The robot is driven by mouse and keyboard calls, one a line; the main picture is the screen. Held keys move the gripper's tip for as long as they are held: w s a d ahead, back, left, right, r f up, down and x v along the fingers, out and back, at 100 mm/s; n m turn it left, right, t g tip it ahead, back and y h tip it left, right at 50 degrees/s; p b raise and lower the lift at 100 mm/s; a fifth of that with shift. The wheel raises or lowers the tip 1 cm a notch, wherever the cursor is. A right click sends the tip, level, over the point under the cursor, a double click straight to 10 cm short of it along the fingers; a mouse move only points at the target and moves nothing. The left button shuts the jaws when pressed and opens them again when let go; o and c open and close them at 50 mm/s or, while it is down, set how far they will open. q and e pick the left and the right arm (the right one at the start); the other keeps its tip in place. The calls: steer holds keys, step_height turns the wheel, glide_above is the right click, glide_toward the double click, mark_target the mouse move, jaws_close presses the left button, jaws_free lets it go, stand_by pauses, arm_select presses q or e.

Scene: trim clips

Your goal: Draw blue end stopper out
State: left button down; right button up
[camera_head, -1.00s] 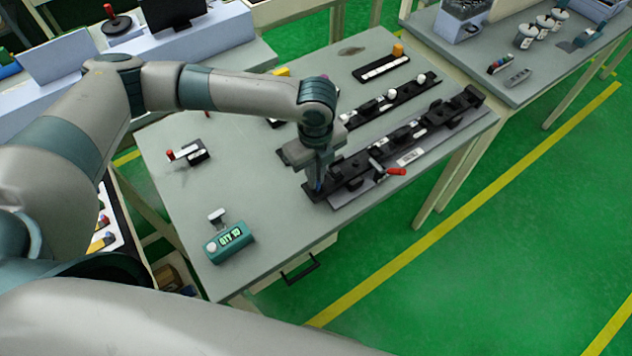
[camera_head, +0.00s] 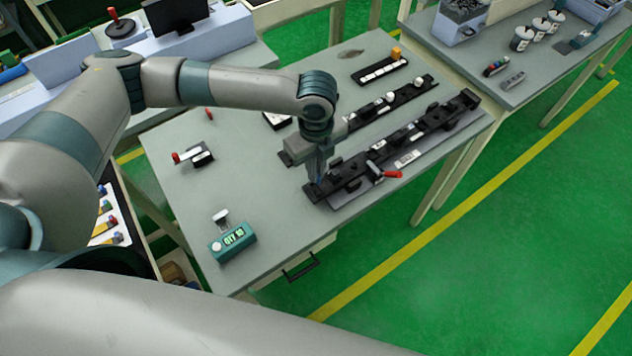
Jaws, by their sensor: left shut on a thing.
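My left gripper (camera_head: 316,180) points down over the near left end of a long black fixture rail (camera_head: 349,188) on the grey table. It is shut on the blue end stopper (camera_head: 317,187), of which only a small blue patch shows between the fingertips. The gripper hides most of the stopper, and I cannot tell whether it is still seated in the rail. My right gripper is not in view; a pale arm link of mine crosses the bottom of the picture.
A red-handled clamp (camera_head: 393,175) sits at the rail's front side. A second black rail (camera_head: 390,101) with white knobs lies behind. A teal counter box (camera_head: 232,243) stands at front left, and a small red-tipped device (camera_head: 196,156) at left. The table between them is clear.

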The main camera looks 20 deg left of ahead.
arm_select(q)
steer(key=shift+r, duration=1.15)
